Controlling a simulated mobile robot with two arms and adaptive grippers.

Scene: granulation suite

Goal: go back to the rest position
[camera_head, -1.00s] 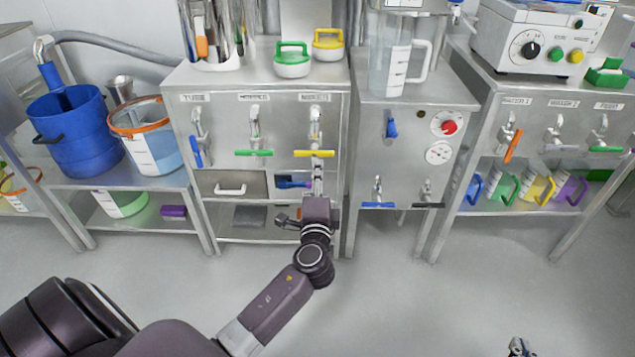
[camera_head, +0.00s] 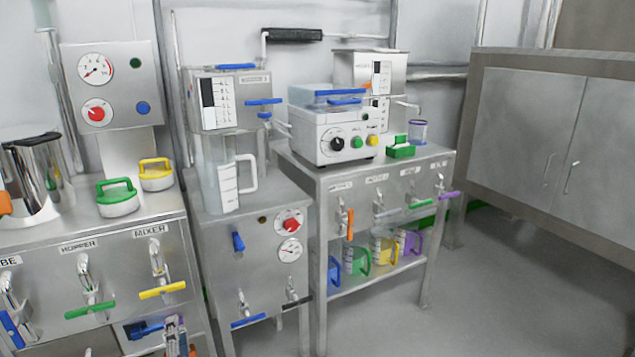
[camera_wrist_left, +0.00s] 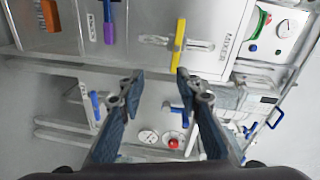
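My left arm is mostly out of the head view. My right gripper is in neither view now.
Left of the yellow handle is a green hopper handle (camera_head: 90,310). A middle cabinet (camera_head: 258,262) carries a clear jug (camera_head: 222,180). A right bench (camera_head: 375,215) holds a white machine (camera_head: 340,137), with coloured jugs below. Open grey floor (camera_head: 470,290) lies at right.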

